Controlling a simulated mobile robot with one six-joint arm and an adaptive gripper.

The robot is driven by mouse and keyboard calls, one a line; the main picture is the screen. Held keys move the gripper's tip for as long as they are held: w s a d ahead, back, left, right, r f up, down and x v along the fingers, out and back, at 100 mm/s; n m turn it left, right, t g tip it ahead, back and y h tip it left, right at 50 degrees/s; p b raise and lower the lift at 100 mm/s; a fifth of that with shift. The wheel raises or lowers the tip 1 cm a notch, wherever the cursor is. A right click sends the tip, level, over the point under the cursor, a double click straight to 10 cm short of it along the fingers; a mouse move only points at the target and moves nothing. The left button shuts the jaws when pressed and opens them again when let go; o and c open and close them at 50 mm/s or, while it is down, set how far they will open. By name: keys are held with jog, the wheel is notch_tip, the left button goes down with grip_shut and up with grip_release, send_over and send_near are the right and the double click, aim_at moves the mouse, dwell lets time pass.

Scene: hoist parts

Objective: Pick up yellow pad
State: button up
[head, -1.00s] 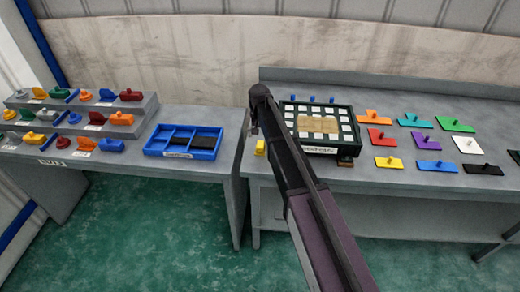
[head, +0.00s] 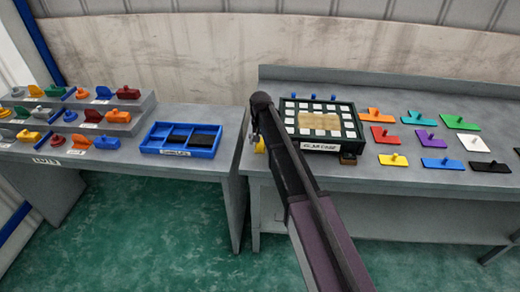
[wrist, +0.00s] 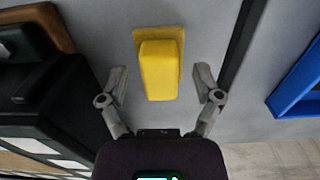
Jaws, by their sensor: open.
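A yellow block-like piece (wrist: 160,70) on a slightly wider yellow base stands on the grey table in the wrist view. In the head view a small part of it (head: 260,146) shows beside my arm, left of the dark case. My gripper (wrist: 161,75) is open, with one finger on each side of the piece; gaps show between fingers and piece. The gripper's height above the table is hard to tell. In the head view my arm hides the fingers. A separate flat yellow plate with a knob (head: 392,160) lies on the right table.
The dark green case (head: 320,146) with white tiles is close right of the gripper. A blue tray (head: 181,150) is on the left table, across a gap. Several coloured knobbed plates lie on the right table. Stepped racks (head: 143,117) of coloured pieces stand far left.

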jog(key=shift+f, duration=0.1)
dwell(0.5)
grip_shut()
